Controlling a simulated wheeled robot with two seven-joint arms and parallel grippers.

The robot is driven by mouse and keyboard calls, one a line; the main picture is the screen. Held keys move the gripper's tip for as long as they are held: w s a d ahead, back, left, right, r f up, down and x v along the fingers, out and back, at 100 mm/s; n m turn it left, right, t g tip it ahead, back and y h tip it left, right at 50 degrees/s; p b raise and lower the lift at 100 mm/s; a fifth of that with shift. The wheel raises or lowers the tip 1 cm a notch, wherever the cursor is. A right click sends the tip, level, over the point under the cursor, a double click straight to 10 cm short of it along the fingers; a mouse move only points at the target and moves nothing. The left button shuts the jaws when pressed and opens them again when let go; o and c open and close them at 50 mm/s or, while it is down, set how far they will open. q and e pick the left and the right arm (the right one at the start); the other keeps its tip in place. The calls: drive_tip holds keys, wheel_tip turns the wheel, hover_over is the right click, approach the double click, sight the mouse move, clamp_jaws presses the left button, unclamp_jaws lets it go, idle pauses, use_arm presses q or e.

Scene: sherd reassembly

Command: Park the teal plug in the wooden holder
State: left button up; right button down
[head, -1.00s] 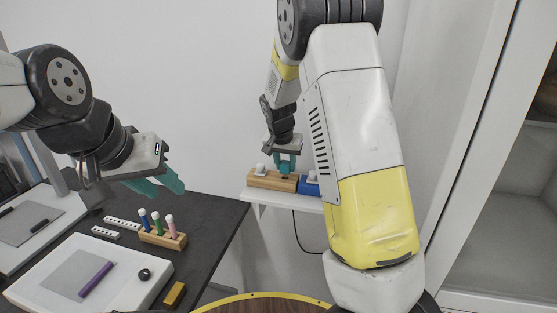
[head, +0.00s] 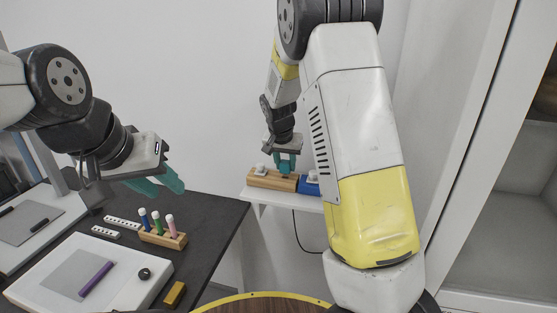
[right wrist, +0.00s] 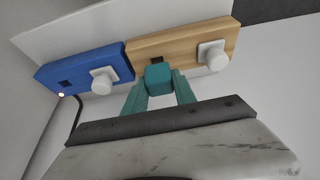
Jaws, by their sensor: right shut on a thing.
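The wooden holder (head: 262,181) stands on the white shelf in the head view. In the right wrist view the wooden holder (right wrist: 187,42) has a dark square hole and a white plug seated in its other place. My right gripper (head: 286,165) is just above the holder. In the right wrist view my right gripper (right wrist: 160,88) is shut on the teal plug (right wrist: 158,76). The plug is at the near side of the dark hole and partly covers it; its lower end is hidden. My left gripper (head: 168,188) is open and empty over the dark desk.
A blue holder (right wrist: 75,72) with a square hole and a white plug (right wrist: 103,80) adjoins the wooden one. The shelf (head: 255,193) is narrow, against the wall. A wooden rack (head: 165,238) of coloured pens stands on the dark desk at left.

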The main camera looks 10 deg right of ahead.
drive_tip(key=shift+f, duration=0.95)
idle(0.4)
drive_tip(key=c, duration=0.5)
unclamp_jaws()
drive_tip(key=shift+r, duration=0.15)
drive_tip(key=shift+r, duration=3.9)
